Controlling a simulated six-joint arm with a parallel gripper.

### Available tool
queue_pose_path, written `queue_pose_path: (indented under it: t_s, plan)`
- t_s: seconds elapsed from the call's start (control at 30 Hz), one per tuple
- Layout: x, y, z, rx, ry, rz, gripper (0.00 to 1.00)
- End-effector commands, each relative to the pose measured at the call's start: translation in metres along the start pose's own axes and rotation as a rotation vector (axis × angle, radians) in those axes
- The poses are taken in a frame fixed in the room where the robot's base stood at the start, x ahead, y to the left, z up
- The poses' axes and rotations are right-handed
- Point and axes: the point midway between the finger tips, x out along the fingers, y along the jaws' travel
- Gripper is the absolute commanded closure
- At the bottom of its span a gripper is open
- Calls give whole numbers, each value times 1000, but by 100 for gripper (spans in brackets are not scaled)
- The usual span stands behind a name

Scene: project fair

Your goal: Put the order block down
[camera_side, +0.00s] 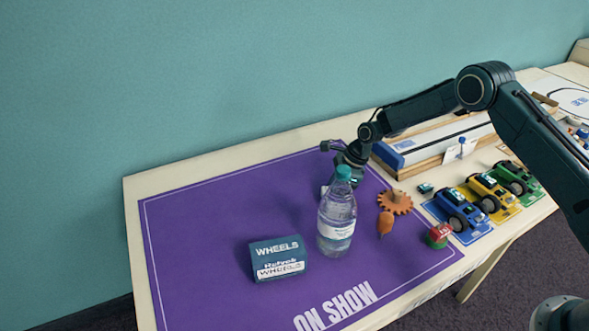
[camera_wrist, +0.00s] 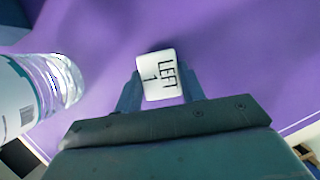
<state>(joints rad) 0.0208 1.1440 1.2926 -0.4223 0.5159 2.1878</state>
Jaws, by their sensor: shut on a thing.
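In the side view my gripper (camera_side: 341,177) is over the back part of the purple mat (camera_side: 205,235), behind the bottle. A small white bit of the block (camera_side: 324,190) shows left of the bottle's cap; the rest is hidden. I cannot tell whether the block touches the mat.
A clear water bottle (camera_side: 336,225) stands close in front of my gripper. It is at the left in the wrist view (camera_wrist: 38,92). A "WHEELS" box (camera_side: 278,258) lies left of it. A brown gear (camera_side: 395,201) and toy cars (camera_side: 463,211) are right. The mat's left is clear.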

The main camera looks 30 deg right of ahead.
Motion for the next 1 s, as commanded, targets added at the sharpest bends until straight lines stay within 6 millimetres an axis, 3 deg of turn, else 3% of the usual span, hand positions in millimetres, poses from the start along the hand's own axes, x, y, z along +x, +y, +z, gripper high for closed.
queue_pose_path:
  t_s: [0.07, 0.1, 0.2, 0.67, 1.0]
  plan:
    - [2, 0, -1, 0, 0, 0, 84]
    - [2, 0, -1, 0, 0, 0, 57]
    - [2, 0, -1, 0, 0, 0, 39]
    - [-3, 0, 1, 0, 0, -1, 39]
    - [-38, 0, 0, 1, -1, -1, 39]
